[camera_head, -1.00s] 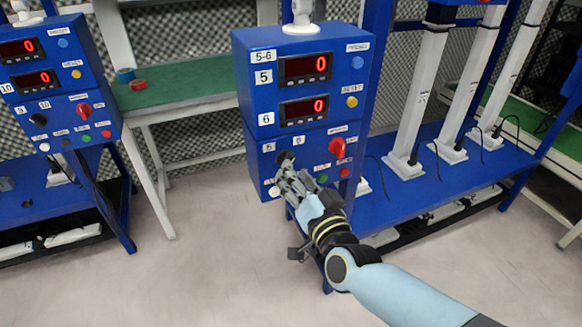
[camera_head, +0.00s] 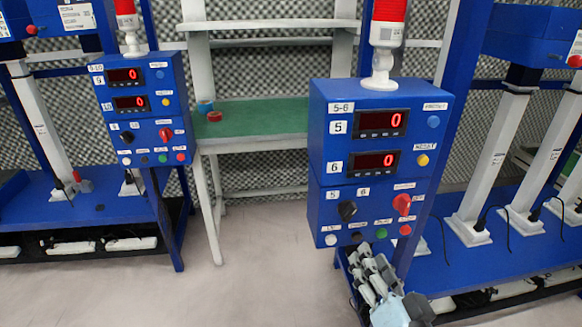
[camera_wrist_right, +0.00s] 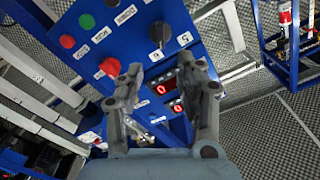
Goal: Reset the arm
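My right gripper (camera_head: 372,272) shows at the bottom of the head view, just below the lower edge of the blue control box (camera_head: 330,110). In the right wrist view my right gripper (camera_wrist_right: 165,85) has its two grey fingers spread, with nothing held between them. The box carries two red displays reading 0, a black knob (camera_head: 347,210), a red knob (camera_head: 402,204) and a row of small buttons. The black knob also shows in the wrist view (camera_wrist_right: 159,33), beyond the fingers. My left gripper is in no view.
A second blue control box (camera_head: 145,100) stands at the left. Between them is a pale shelf frame with a green top (camera_head: 260,120). A blue bench (camera_head: 460,255) with white columns is at the right. Pale floor (camera_head: 260,290) is open in the middle.

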